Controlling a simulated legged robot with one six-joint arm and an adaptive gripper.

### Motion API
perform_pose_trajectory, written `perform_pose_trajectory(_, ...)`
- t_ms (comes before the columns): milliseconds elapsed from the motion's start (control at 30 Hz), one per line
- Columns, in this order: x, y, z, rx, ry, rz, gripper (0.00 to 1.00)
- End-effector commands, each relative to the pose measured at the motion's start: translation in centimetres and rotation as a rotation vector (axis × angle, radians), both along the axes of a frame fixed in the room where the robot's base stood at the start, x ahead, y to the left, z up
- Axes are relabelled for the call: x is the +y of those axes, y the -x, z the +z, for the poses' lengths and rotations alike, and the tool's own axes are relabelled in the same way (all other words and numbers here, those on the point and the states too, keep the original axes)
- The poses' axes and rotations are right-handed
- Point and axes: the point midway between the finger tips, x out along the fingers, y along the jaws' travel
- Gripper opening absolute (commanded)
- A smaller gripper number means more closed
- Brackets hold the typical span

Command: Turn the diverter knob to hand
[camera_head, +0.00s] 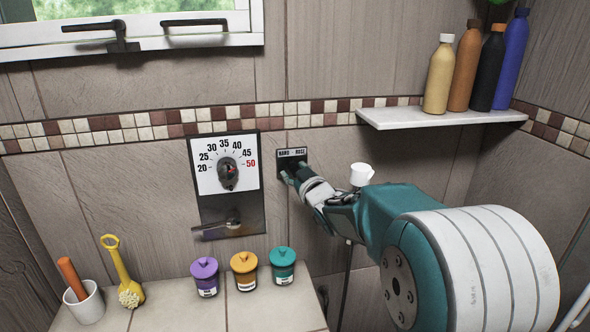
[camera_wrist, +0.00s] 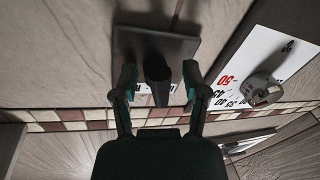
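The diverter plate (camera_head: 292,154) is a dark square on the wall, with a pale label that seems to read HAND on the left and HOSE on the right. Its dark knob (camera_wrist: 156,68) sticks out from the plate in the wrist view; in the head view my gripper hides it. My gripper (camera_head: 294,176) is at the plate. In the wrist view its two teal fingers are spread, one on each side of the knob, with a visible gap on both sides. Which way the knob points is hard to tell.
Left of the plate is a temperature dial (camera_head: 228,172) with a lever (camera_head: 231,222) below. A white shower handset (camera_head: 361,174) is behind my arm. Several bottles stand on a shelf (camera_head: 440,118) at upper right. Three lidded jars (camera_head: 244,270) and a cup (camera_head: 84,303) stand on the ledge.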

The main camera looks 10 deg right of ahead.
Motion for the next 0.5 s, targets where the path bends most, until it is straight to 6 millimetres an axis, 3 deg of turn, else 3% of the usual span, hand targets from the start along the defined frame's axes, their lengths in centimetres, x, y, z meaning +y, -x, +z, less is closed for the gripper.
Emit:
perform_pose_trajectory(33, 0.0, 0.01, 0.0, 0.0, 0.0, 0.0, 0.36)
perform_pose_trajectory(100, 0.01, 0.01, 0.0, 0.0, 0.0, 0.0, 0.05)
perform_pose_trajectory(133, 0.02, 0.0, -0.01, 0.0, 0.0, 0.001, 0.0)
perform_pose_trajectory(367, 0.07, -0.02, -0.06, 0.001, 0.013, 0.002, 0.0)
perform_pose_trajectory(500, 0.02, -0.03, -0.01, 0.0, 0.115, 0.002, 0.0)
